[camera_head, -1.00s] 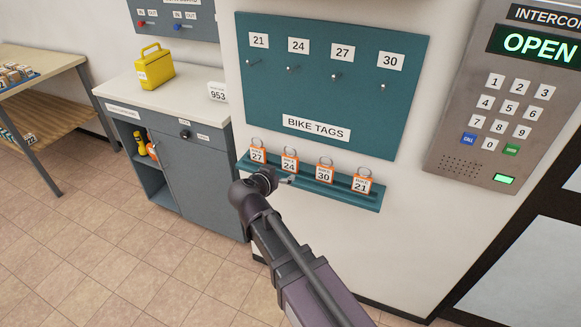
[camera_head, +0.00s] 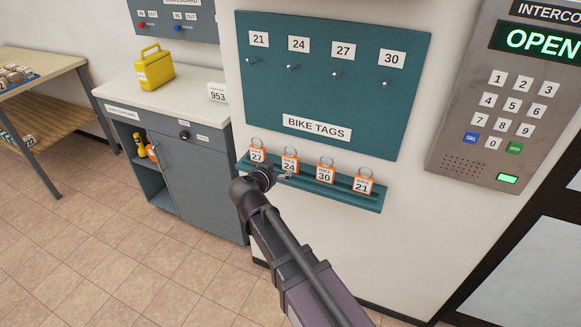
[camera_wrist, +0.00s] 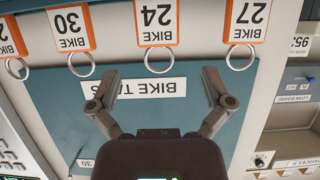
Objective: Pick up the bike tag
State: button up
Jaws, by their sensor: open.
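Four orange-framed bike tags with metal rings stand in a row on a teal ledge (camera_head: 345,198): bike tag 27 (camera_head: 257,156), bike tag 24 (camera_head: 290,166), bike tag 30 (camera_head: 325,173) and bike tag 21 (camera_head: 363,185). My gripper (camera_head: 285,177) is close in front of tag 24 and hides part of its lower edge. In the wrist view the tags appear upside down. There my gripper (camera_wrist: 160,74) is open and empty, its fingers spread to either side of the ring of tag 24 (camera_wrist: 157,24). Whether the fingers touch anything is unclear.
A teal board (camera_head: 310,100) with several hooks, numbered 21, 24, 27 and 30, hangs above the ledge. Neighbouring tags stand close on both sides. A grey cabinet (camera_head: 200,170) with a yellow box (camera_head: 154,70) is left; an intercom (camera_head: 500,100) is right.

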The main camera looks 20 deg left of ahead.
aim_at(289, 162)
jog(key=shift+b+x, duration=0.65)
jog(key=shift+x, duration=1.8)
jog(key=shift+b+x, duration=1)
jog(key=shift+x, duration=1.6)
jog(key=shift+d, duration=0.15)
jog(key=c, duration=0.9)
